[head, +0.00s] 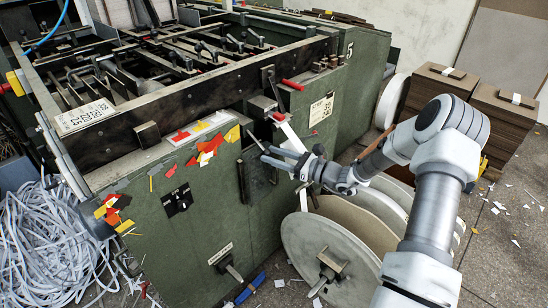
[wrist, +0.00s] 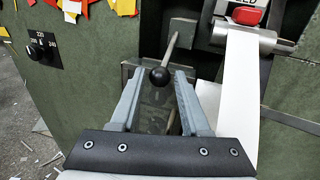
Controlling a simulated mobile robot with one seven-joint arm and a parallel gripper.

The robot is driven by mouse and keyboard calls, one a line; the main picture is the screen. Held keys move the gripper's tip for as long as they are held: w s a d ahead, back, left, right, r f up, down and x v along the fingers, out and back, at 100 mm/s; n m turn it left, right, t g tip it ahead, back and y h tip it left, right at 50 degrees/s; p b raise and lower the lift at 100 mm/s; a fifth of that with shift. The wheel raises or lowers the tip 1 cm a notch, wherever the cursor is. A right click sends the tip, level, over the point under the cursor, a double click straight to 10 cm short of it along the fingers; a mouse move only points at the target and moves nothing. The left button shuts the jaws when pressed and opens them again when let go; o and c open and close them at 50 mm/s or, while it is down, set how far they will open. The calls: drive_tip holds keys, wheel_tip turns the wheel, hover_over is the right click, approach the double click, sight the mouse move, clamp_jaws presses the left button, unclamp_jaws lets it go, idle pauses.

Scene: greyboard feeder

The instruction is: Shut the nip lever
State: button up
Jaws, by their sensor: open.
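A lever with a metal rod and a black ball knob (wrist: 160,76) sticks out from the green machine's side; I take it for the nip lever. In the wrist view its rod slants up to a grey block, and the knob sits between my gripper's (wrist: 161,84) fingertips. The fingers are open, with a gap on either side of the knob. In the head view my gripper (head: 268,155) reaches in from the right to the machine's side. The lever is small there, a thin rod (head: 255,139) running to the fingertips, which hide its end.
A metal roller piece with a red part (wrist: 249,17) and a white strip (wrist: 238,85) are close right of my fingers. A dial (wrist: 41,48) is on the panel at left. Large discs (head: 325,240) stand below my arm. Shredded strips (head: 50,240) lie at left.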

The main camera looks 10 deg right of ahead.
drive_tip(key=shift+c, duration=0.3)
clamp_jaws()
idle(1.2)
